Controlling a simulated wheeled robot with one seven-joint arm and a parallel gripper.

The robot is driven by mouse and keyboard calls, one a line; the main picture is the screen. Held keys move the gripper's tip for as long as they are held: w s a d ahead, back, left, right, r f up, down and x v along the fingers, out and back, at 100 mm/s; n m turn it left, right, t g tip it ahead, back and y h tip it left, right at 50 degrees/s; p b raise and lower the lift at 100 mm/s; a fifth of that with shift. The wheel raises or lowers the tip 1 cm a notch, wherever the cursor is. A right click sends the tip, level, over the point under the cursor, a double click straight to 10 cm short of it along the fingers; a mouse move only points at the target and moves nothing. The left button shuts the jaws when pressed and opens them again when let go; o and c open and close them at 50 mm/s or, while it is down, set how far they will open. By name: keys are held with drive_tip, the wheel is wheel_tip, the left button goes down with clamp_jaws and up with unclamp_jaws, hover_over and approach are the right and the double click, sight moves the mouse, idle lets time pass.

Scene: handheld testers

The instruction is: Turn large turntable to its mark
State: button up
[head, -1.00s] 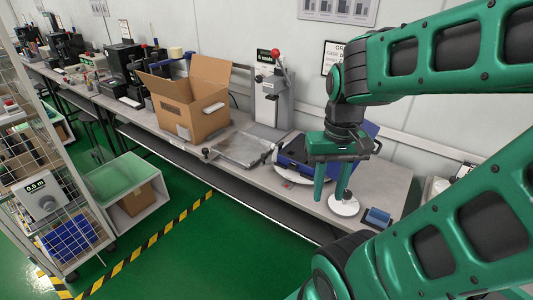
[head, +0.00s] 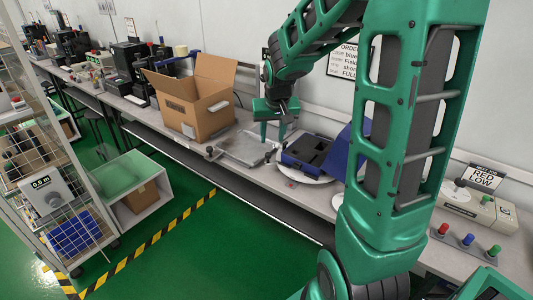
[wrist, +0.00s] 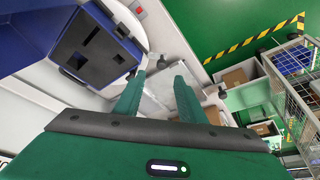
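The large turntable (head: 312,181) is a white disc on the bench, with an open blue case (head: 308,152) on it. Only part of its rim shows past the case; in the wrist view the rim (wrist: 142,37) shows beside the dark foam insert. A small red mark (head: 290,184) is on the bench at its front edge; it also shows in the wrist view (wrist: 137,12). My gripper (head: 272,135) points down, open and empty, above the bench just left of the case, near the metal plate. In the wrist view its fingers (wrist: 159,82) are apart with nothing between them.
A flat metal plate (head: 245,149) lies left of the turntable, with a cardboard box (head: 196,112) beyond it. A white disc (head: 337,200) is mostly hidden behind my arm. Buttons (head: 467,240) and a tester (head: 478,208) stand at right.

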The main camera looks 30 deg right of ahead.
sight(267, 154)
drive_tip(key=x, duration=1.1)
drive_tip(key=shift+w+a, duration=0.1)
drive_tip(key=shift+w, duration=0.3)
clamp_jaws()
drive_tip(key=shift+a, duration=0.2)
